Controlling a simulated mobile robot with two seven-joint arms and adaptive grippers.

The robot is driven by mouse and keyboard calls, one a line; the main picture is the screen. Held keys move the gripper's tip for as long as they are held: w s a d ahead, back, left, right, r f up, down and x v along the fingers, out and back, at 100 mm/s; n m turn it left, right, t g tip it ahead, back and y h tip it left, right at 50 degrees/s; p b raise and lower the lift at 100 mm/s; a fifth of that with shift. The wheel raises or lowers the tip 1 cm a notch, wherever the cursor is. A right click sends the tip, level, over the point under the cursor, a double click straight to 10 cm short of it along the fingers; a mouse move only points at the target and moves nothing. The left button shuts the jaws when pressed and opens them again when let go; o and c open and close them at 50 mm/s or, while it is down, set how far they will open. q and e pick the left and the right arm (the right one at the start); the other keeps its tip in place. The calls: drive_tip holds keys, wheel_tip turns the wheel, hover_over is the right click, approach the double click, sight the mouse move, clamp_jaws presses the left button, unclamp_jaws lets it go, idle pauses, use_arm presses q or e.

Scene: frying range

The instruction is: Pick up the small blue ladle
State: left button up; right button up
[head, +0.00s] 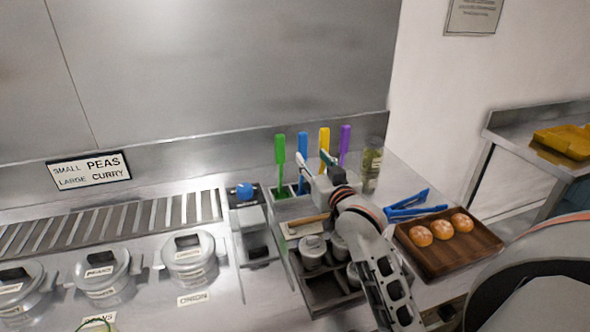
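An upright blue handle (303,148) stands in a row of coloured handles at the back of the counter; whether it belongs to the small blue ladle I cannot tell, as no bowl shows. My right gripper (313,157) is in front of this row. Its two pale fingers are apart, with nothing clearly held between them. The lower part of the blue handle is partly hidden behind the gripper, and I cannot tell whether they touch. A round blue object (244,190) sits in a narrow metal bin farther left. My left gripper is out of view.
Green (280,150), yellow (324,140) and purple (345,138) handles stand close beside the blue one. A bottle (372,165) stands to their right. Blue tongs (415,206) lie behind a wooden tray (437,265) of buns. Lidded pots (189,256) line the left.

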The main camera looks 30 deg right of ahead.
sight(304, 146)
drive_tip(key=shift+r+x, duration=0.2)
drive_tip(key=shift+x, duration=1.6)
drive_tip(key=x, duration=0.4)
drive_tip(key=shift+w+a+f+p, duration=0.1)
drive_tip(key=shift+w+a+p, duration=0.1)
drive_tip(key=shift+p, duration=0.2)
clamp_jaws()
